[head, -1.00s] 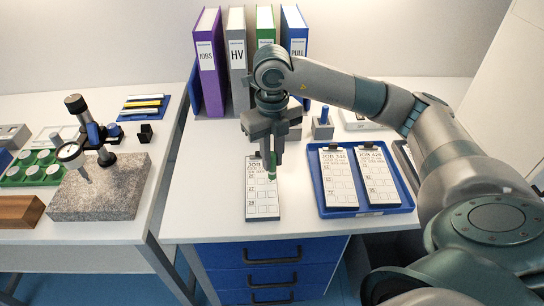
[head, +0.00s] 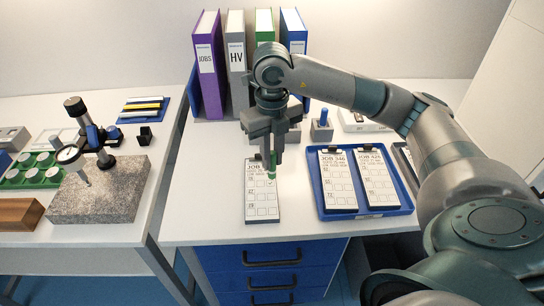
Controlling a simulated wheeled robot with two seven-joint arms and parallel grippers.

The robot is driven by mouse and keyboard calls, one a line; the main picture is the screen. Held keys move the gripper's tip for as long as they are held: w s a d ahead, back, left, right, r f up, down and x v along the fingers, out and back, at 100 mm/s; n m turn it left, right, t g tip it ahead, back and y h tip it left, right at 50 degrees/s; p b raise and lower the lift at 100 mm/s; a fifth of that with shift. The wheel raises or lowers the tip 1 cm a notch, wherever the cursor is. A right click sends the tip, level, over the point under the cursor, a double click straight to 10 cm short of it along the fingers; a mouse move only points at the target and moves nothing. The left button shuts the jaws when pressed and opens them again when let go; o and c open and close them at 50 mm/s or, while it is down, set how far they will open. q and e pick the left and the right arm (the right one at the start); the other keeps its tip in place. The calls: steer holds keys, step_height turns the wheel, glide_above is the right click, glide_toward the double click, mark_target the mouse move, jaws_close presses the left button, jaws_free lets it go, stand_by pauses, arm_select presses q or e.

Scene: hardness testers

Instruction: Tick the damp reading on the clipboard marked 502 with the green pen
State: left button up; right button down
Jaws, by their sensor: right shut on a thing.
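My right gripper (head: 269,150) is shut on a green pen (head: 272,167), which points down with its tip low over a clipboard (head: 262,205). The clipboard lies flat on the white desk. Its upper part, with most of the job number, is hidden by my gripper, so I cannot read the number in full. Rows of boxes show on its sheet below the pen. I cannot tell whether the pen tip touches the paper or if a mark is there. My left gripper is not in view.
A blue tray (head: 366,212) to the right holds two clipboards, JOB 346 (head: 338,185) and JOB 426 (head: 377,180). Binders (head: 238,65) stand behind. A pen holder (head: 322,128) with a blue pen is behind the tray. A granite block (head: 100,195) with a dial gauge stands on the left bench.

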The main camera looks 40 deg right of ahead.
steer(key=shift+r+p, duration=1.35)
steer(key=shift+r, duration=1.2)
steer(key=shift+a, duration=0.1)
